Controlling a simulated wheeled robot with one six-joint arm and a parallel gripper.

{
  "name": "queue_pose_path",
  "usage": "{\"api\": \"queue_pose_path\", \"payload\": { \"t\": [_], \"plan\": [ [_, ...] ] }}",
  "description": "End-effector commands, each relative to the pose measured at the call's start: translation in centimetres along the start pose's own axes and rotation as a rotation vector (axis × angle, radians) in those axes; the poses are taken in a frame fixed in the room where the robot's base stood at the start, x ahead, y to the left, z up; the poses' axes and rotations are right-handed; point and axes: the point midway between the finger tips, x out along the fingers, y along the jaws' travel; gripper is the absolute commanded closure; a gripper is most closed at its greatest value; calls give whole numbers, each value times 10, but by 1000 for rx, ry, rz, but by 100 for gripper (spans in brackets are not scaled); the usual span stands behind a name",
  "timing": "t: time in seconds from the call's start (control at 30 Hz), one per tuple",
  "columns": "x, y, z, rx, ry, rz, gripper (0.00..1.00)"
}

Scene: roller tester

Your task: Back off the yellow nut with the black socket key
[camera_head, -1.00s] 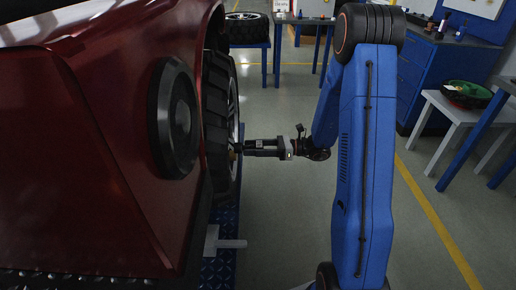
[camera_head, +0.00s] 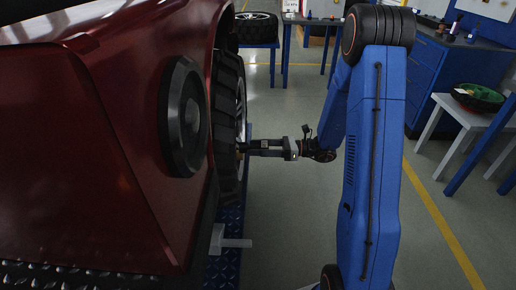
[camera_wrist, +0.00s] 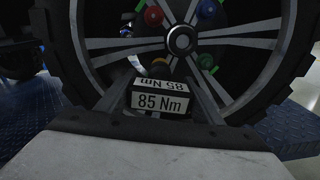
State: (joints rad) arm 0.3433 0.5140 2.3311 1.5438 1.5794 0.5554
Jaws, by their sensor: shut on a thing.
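My gripper (camera_wrist: 160,99) is shut on the black socket key (camera_wrist: 160,102), a dark block labelled "85 Nm" in the wrist view. In the head view my gripper (camera_head: 268,148) reaches level from the right to the wheel, with the key's far end at the wheel face. The yellow nut (camera_wrist: 157,62) shows only in part, just above the key, at the lower left of the hub. The key hides its lower part, so I cannot tell how far the socket sits over it.
Other coloured nuts surround the hub: red (camera_wrist: 153,15), blue (camera_wrist: 207,9) and green (camera_wrist: 205,62). The wheel's tyre (camera_head: 229,110) stands beside the dark red car body (camera_head: 90,130). A side table (camera_head: 440,103) with a bowl (camera_head: 478,97) is at right. Grey floor is clear between.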

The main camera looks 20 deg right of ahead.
Motion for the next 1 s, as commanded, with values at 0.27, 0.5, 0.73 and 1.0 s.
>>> {"api": "queue_pose_path", "payload": {
  "t": [0.27, 0.5, 0.73, 1.0],
  "plan": [
    [0, 0, 0, 0, 0, 0, 93],
    [5, 0, 0, 0, 0, 0, 93],
    [10, 0, 0, 0, 0, 0, 93],
    [16, 0, 0, 0, 0, 1, 93]
  ]
}}
